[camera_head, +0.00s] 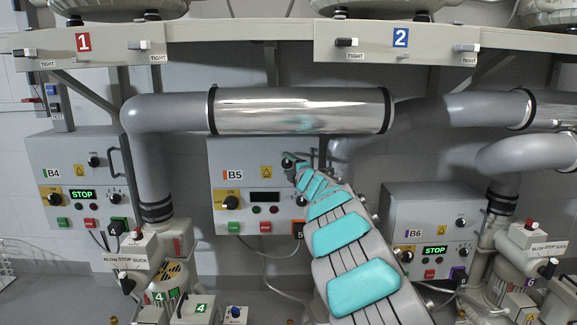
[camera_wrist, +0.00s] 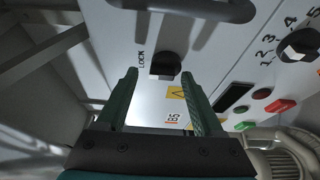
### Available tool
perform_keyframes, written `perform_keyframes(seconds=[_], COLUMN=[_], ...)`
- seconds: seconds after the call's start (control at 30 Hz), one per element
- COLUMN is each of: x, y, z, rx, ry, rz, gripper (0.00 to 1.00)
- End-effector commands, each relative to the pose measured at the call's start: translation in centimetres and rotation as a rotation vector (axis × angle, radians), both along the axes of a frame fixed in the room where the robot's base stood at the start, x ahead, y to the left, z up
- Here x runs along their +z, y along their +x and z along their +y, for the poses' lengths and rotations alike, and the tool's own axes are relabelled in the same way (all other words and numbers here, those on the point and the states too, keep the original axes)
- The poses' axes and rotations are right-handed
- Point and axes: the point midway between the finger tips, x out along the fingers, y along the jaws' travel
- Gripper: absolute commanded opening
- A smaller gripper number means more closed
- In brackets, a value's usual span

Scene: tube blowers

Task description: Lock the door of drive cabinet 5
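Drive cabinet 5 is the pale grey box (camera_head: 222,168) marked B5 in the head view, with a dark display. My arm crosses its right side, and my gripper is small and mostly hidden there. In the wrist view my gripper (camera_wrist: 159,76) is open, its two green fingers pointing at the cabinet front (camera_wrist: 225,60). A black lock knob (camera_wrist: 166,65) with lettering reading LOCK beside it sits just beyond and between the fingertips. I cannot tell whether the fingers touch it. A dark bar handle (camera_wrist: 190,9) is above the knob. The door looks closed.
A shiny pipe (camera_head: 300,110) runs just above cabinet 5. Cabinet B4 (camera_head: 75,150) stands left and cabinet B6 (camera_head: 420,210) right, both displays reading STOP. Blower units (camera_head: 170,275) stand in front, low left. A numbered selector (camera_wrist: 298,46) and buttons (camera_wrist: 280,105) are on the cabinet front.

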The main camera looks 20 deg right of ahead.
Motion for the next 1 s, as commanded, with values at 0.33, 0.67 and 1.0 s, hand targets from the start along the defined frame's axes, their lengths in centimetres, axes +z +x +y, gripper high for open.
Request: perform_keyframes(seconds=[0.33,0.67,1.0], x=[-0.3,-0.1,-0.1], y=[-0.8,-4.8,-7.6], z=[0.0,-0.3,-0.5], rx=[-0.001,-0.003,-0.003], ry=[-0.002,-0.003,-0.001], rz=[0.005,0.003,0.002], gripper=[0.69,0.69,0.69])
